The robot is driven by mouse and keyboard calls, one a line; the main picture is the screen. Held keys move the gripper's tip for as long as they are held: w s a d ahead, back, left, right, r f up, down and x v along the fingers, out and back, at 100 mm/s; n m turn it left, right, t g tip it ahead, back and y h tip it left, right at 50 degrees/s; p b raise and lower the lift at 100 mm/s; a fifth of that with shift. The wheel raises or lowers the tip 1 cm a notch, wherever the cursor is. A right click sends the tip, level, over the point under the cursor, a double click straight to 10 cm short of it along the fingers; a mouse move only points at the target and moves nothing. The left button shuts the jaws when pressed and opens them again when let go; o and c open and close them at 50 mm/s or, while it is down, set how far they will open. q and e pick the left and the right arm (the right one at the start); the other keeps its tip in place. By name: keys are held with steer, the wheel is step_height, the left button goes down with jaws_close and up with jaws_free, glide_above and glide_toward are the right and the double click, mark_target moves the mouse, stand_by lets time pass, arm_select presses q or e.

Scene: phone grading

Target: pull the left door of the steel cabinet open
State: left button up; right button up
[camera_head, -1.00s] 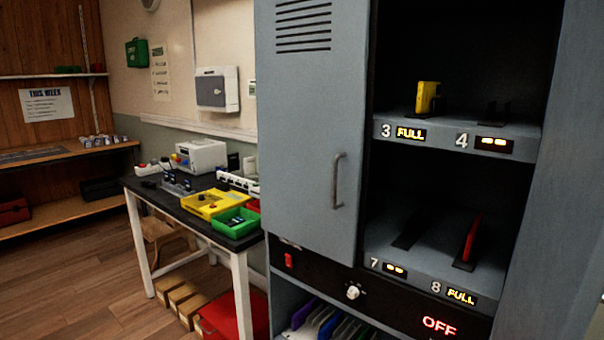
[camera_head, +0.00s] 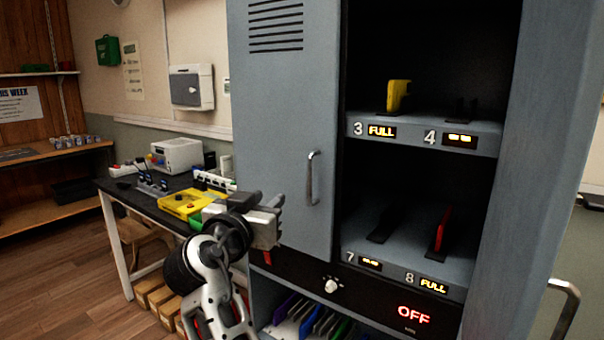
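The steel cabinet's left door (camera_head: 290,120) is a grey-blue panel with vent slots at its top, and it is closed over the left half of the cabinet. Its upright metal handle (camera_head: 313,178) is near the door's right edge.
The cabinet's right half is open, with phones in lit slots (camera_head: 402,95). A grey panel (camera_head: 525,190) stands at the right, with another handle (camera_head: 565,312) low beside it. A workbench (camera_head: 135,196) with a yellow tray (camera_head: 188,203) stands left of the cabinet.

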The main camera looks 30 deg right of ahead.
steer(key=s+g+h, duration=0.1)
steer(key=g, duration=0.1)
steer(key=p, duration=0.4)
glide_toward(309, 174)
steer(key=shift+m, duration=0.4)
steer(key=x, duration=0.8)
steer(key=shift+w+d, duration=0.2)
steer(key=shift+d, duration=0.2)
arm_select(q)
steer(key=shift+s+d+r+g, duration=0.2)
steer(key=shift+s, duration=0.3)
steer(key=shift+s+d+r+g, duration=0.15)
steer(key=shift+s+d+g, duration=0.05)
steer(key=shift+s, duration=0.3)
arm_select(e)
jaws_close()
